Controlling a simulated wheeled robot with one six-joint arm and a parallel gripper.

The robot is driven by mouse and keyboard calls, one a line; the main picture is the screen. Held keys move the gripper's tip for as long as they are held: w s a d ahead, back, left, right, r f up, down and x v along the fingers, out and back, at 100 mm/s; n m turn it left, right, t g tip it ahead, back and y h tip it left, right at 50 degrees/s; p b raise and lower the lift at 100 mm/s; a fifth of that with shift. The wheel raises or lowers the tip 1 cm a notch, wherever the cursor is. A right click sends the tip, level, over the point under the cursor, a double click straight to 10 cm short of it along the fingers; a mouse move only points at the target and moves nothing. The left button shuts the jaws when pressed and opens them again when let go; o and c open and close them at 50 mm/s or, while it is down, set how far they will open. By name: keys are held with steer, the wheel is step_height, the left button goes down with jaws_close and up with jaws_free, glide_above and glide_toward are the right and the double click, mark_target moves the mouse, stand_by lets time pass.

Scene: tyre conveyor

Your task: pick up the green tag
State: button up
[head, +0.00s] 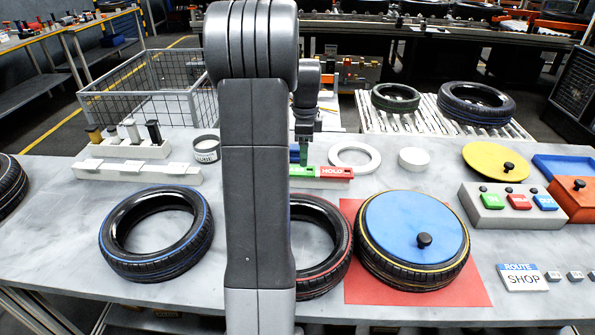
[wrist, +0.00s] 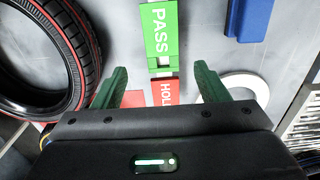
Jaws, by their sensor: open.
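The green tag (wrist: 160,30), marked PASS, lies flat in the upper middle of the wrist view. In the head view its right part (head: 301,170) shows beside my arm; the rest is hidden behind it. The red tag (wrist: 165,91), marked HOLD, adjoins its lower end and also shows in the head view (head: 337,173). My gripper (wrist: 160,68) is open and empty, with its green fingers apart on either side of the line of tags. In the head view my gripper (head: 303,153) is above the tags; its exact height is unclear.
A blue tag (wrist: 250,18) lies right of the green one. A red-striped tyre (wrist: 78,50) is close on the left, and a white ring (wrist: 243,86) on the right. A blue-lidded tyre (head: 375,262) stands on a red mat (head: 468,292). A wire basket (head: 150,75) stands behind.

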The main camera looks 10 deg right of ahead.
mark_target(303, 170)
steer(key=f, duration=0.5)
steer(key=shift+w+a+f+p, duration=0.15)
steer(key=shift+w+f+p, duration=0.05)
steer(key=shift+f+p, duration=0.15)
steer(key=shift+c, duration=0.2)
steer(key=c, duration=1)
